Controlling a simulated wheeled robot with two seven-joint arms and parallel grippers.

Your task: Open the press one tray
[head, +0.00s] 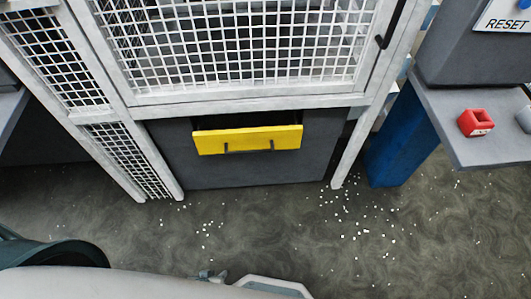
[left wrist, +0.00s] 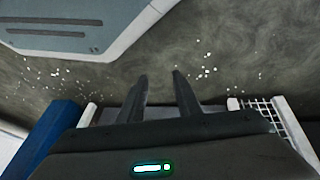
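The press has a grey lower body (head: 260,172) under a white mesh cage. Its yellow tray front (head: 248,140) has a dark handle on its face. A dark gap shows above the yellow front, which looks a little forward of the grey face; how far it is out I cannot tell. My left gripper (head: 212,276) shows only as a small piece at the bottom of the head view, well apart from the tray. In the left wrist view its two dark fingers (left wrist: 160,74) are apart with nothing between them. My right gripper is not in view.
White mesh guards (head: 240,50) stand above and left of the tray. A blue post (head: 390,145) and a grey shelf (head: 480,140) with a red block (head: 475,122) stand at the right. White bits lie on the floor (head: 260,225), which is otherwise clear before the press.

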